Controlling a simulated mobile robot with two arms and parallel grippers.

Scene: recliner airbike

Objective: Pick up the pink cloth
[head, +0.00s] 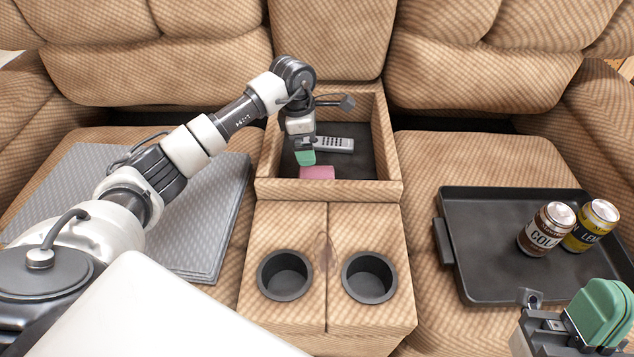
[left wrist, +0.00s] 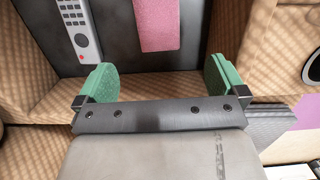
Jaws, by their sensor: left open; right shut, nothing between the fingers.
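The pink cloth (head: 317,172) lies in the open storage compartment (head: 330,189) of the centre console, near its front wall. In the left wrist view the cloth (left wrist: 157,25) is a pink strip on the dark compartment floor, with its far end out of frame. My left gripper (head: 305,157) hangs over the compartment, just behind and left of the cloth in the head view. In the left wrist view it (left wrist: 160,76) is open and empty, and the cloth lies beyond the gap between its green fingers. My right gripper (head: 600,312) is shut and empty at the lower right.
A grey remote (head: 333,144) lies in the compartment beside the cloth. Two empty cup holders (head: 285,275) are in front. A black tray (head: 480,285) with two cans (head: 546,229) is on the right seat. A folded grey blanket (head: 215,220) is on the left seat.

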